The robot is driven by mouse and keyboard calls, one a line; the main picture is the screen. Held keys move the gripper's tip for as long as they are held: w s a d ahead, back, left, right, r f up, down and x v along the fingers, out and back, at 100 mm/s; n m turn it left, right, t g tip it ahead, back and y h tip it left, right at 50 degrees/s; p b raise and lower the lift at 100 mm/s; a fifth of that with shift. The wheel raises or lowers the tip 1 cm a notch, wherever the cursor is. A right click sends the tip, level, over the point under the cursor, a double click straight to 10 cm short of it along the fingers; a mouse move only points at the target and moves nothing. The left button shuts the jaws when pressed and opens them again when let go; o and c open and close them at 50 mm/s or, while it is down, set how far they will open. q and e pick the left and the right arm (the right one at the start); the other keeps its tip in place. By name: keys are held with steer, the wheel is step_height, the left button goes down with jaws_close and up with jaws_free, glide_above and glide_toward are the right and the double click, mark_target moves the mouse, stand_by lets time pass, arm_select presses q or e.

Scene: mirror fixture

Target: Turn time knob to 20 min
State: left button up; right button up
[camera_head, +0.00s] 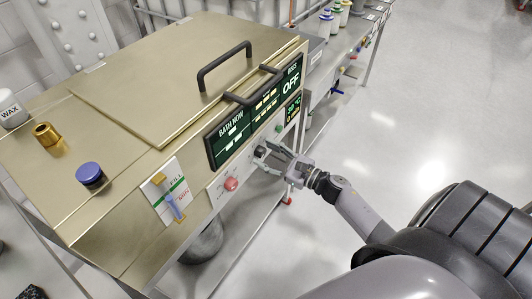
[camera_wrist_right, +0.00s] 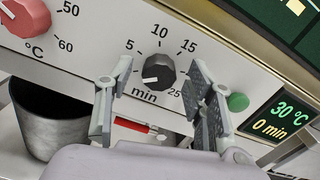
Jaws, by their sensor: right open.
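The time knob (camera_wrist_right: 159,70) is a dark round knob on the pale front panel, marked 5, 10, 15, 20 and 25 min. Its white mark points to the lower left, below the 5. My right gripper (camera_wrist_right: 160,78) is open, with one finger on each side of the knob in the right wrist view; I cannot tell whether either touches it. In the head view my right gripper (camera_head: 275,157) reaches the panel from the right, at the dark knob. The small display (camera_wrist_right: 275,119) reads 30 °C and 0 min. My left gripper is not in view.
A red temperature knob (camera_head: 231,184) is left of the time knob, and a green button (camera_wrist_right: 237,102) is to its right. A large dark display (camera_head: 250,115) reads BATH NOW and OFF. A metal bucket (camera_wrist_right: 50,118) stands below. The floor at right is clear.

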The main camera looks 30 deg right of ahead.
steer(key=shift+w+a, duration=0.15)
steer(key=shift+w, duration=0.15)
steer(key=shift+c, duration=0.4)
steer(key=c, duration=1.1)
